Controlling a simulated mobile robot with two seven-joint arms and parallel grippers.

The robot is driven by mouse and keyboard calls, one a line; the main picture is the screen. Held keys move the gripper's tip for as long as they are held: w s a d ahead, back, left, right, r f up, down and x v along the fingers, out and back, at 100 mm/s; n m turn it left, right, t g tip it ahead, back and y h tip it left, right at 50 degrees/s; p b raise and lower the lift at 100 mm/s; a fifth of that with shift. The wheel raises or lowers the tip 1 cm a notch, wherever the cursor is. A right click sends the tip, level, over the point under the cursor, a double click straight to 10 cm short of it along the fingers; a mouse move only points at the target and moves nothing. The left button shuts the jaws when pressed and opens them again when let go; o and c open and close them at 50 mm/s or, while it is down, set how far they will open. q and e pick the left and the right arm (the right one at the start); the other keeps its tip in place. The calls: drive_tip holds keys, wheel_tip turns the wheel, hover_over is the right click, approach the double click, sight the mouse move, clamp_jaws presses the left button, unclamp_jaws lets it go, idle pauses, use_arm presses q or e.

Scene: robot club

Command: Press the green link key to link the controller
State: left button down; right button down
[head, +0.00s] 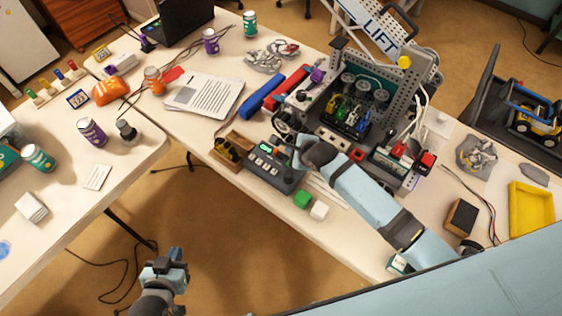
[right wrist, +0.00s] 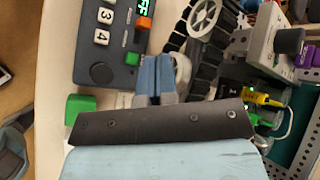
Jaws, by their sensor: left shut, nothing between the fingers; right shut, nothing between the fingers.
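The controller is a dark grey box (head: 268,168) with white numbered keys on the main table; it also shows at the upper left of the right wrist view (right wrist: 105,50). In that view it has a lit green display (right wrist: 141,8), an orange key (right wrist: 145,22) and a small green key (right wrist: 132,58) near its edge. My right gripper (right wrist: 157,60) is shut and empty, its blue fingertips just right of the green key; I cannot tell their height or any contact. My left gripper (head: 172,260) is shut, over the floor.
A green block (head: 302,198) and a white block (head: 319,210) lie near the table's front edge. A grey perforated robot frame (head: 395,75) with wheels and wiring stands behind the controller. A small wooden box (head: 232,150) stands left of it.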

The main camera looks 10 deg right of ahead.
drive_tip(key=shift+w+a+r+m, duration=0.15)
drive_tip(key=shift+w+m, duration=0.3)
drive_tip(key=shift+w+a+r+m, duration=0.15)
drive_tip(key=shift+w+m, duration=0.25)
drive_tip(key=shift+m, duration=0.05)
drive_tip(key=shift+f, duration=0.1)
wheel_tip(320, 180, down, 7)
drive_tip(key=b, duration=0.7)
drive_tip(key=shift+f, duration=0.75)
